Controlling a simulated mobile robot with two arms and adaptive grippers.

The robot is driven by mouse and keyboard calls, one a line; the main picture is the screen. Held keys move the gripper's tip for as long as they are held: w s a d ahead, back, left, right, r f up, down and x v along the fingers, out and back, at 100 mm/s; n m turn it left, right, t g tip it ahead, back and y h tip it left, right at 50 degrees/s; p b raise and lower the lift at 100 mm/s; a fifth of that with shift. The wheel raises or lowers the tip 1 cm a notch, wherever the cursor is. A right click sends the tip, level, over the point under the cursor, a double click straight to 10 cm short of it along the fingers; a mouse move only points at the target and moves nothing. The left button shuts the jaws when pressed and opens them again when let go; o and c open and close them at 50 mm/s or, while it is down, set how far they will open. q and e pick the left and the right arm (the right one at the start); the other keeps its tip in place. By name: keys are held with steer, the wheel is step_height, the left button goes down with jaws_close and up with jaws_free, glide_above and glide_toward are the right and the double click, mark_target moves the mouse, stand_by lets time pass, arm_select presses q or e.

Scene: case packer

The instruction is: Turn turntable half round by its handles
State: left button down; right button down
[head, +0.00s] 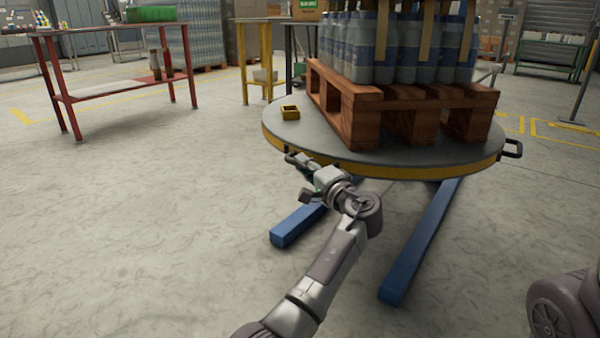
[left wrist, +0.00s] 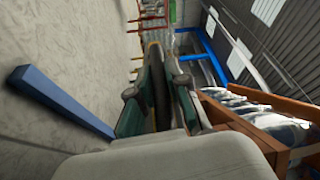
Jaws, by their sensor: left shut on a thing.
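The turntable (head: 400,160) is a round grey disc with a yellow rim. It carries a wooden pallet (head: 362,117) loaded with strapped, blue-labelled bottles (head: 395,50). One black handle (head: 512,149) sticks out from the rim at the right, with no gripper on it. My left gripper (head: 304,163) is at the front-left rim, shut on another dark handle. In the left wrist view its fingers (left wrist: 160,85) stand on either side of the dark handle bar (left wrist: 160,100). The pallet shows there at the lower right. My right gripper is out of view.
Blue floor beams (head: 420,245) reach out from under the turntable. A red-framed table (head: 110,85) stands at the left, a yellow-legged one (head: 267,65) behind. The floor at the front left is clear.

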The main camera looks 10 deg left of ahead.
arm_select(q)
steer(key=shift+s+d, duration=0.1)
steer(key=shift+d, duration=0.15)
steer(key=c, duration=1.1)
jaws_free()
steer(key=shift+c, duration=0.2)
